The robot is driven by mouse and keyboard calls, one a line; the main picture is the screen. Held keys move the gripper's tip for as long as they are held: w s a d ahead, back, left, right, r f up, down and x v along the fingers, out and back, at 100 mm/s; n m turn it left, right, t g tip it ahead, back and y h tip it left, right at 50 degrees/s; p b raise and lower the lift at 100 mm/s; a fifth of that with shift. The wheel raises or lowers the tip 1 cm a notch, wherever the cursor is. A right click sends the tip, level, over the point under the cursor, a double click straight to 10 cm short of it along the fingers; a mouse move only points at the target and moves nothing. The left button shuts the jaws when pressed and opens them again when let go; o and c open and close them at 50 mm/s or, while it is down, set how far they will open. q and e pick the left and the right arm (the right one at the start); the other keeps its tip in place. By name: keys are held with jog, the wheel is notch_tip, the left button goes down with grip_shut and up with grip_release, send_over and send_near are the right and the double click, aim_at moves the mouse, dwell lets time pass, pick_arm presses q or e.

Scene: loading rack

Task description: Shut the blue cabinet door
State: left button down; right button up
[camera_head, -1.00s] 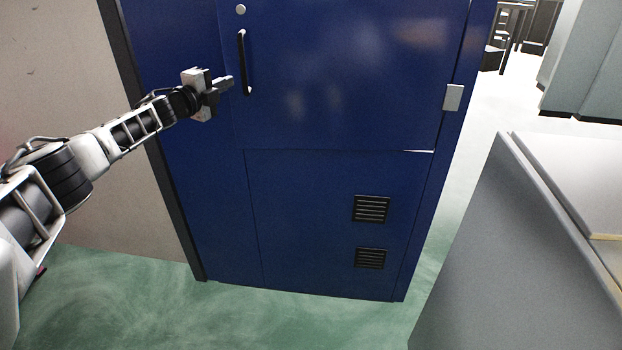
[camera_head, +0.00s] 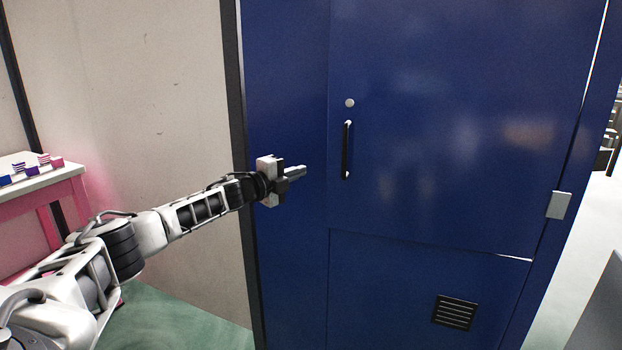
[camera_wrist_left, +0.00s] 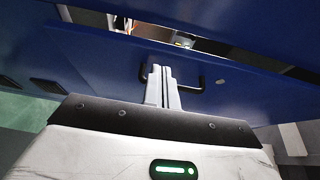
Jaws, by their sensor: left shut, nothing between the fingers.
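The blue cabinet door (camera_head: 440,150) fills the middle and right of the head view. It has a black upright handle (camera_head: 347,150) near its left edge and a round lock above it. In the left wrist view, a gap beyond the door's handle-side edge (camera_wrist_left: 110,62) shows part of the interior, so the door looks ajar. My left gripper (camera_head: 300,172) is shut and empty, left of the handle and apart from it in the head view. In the left wrist view, its fingers (camera_wrist_left: 162,75) overlap the handle (camera_wrist_left: 195,88); contact cannot be told. My right gripper is out of view.
A beige wall (camera_head: 150,130) stands left of the cabinet. A pink table with a white top (camera_head: 60,176) and small coloured blocks is at the far left. Green floor (camera_head: 180,318) shows below the arm. A grey surface edges in at the lower right.

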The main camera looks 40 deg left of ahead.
pick_arm(q)
jog(key=s+a, duration=0.2)
jog(key=a, duration=0.1)
jog(key=s+d+f+n+g+h, duration=0.2)
jog(key=s+d+f, duration=0.1)
jog(key=d+f, duration=1.1)
jog(key=s+d+f+n+g+h, duration=0.1)
jog(key=s+d+f+n+g, duration=0.2)
jog(key=d+f, duration=1)
jog(key=s+d+f+n, duration=0.4)
jog(key=s+d, duration=0.7)
jog(key=d, duration=0.1)
jog(key=s+d+f+n+g+y, duration=0.1)
jog(key=s+d+n+g+y, duration=0.1)
jog(key=s+n, duration=0.6)
jog(key=s, duration=0.7)
jog(key=shift+s+d+g+b, duration=0.3)
jog(key=shift+s+d+b, duration=0.05)
jog(key=shift+s+d, duration=0.05)
jog(key=shift+f, duration=0.1)
